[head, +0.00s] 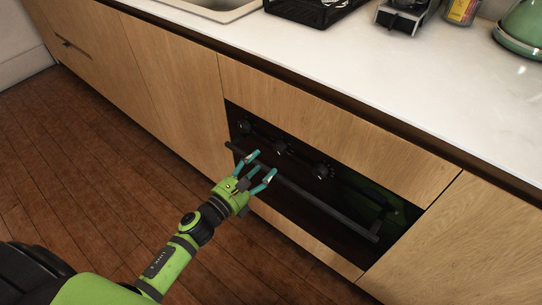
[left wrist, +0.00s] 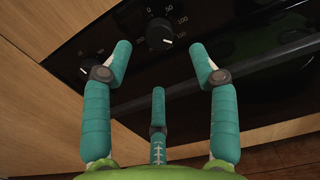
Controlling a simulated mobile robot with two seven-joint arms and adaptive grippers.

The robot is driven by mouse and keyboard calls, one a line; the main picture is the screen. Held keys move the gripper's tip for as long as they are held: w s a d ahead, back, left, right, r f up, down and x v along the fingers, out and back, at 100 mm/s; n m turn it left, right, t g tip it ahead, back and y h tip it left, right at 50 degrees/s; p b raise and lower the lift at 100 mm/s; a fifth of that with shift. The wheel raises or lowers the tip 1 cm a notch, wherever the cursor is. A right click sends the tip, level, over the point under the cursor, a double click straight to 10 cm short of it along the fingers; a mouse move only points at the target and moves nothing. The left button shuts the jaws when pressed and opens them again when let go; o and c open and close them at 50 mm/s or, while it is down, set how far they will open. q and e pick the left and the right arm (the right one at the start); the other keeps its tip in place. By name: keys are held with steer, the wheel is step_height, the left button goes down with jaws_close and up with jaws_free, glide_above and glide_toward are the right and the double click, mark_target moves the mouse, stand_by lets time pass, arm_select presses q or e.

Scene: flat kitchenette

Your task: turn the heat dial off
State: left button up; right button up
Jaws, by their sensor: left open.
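The heat dial (left wrist: 160,33) is a round black knob with white numbers around it on the dark oven panel. Its white mark points to the lower right, away from the 0 at the top. In the head view it appears to be the middle knob (head: 280,147) of three. My left gripper (head: 264,165) is open and empty in front of the oven, just short of the knobs. In the left wrist view its teal fingers (left wrist: 163,62) are spread, with the dial beyond and between the upper two tips, apart from them. My right gripper is not in view.
Another knob (left wrist: 88,65) is left of the dial, and a third knob (head: 322,170) is at right. The oven's bar handle (head: 318,198) runs below the knobs, close to my fingers. The white counter (head: 400,80) overhangs above. The wooden floor (head: 90,180) is clear.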

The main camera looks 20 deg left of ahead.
mark_target(277, 150)
arm_select(q)
steer(key=x, duration=0.6)
steer(key=shift+w, duration=0.35)
steer(key=c, duration=1.2)
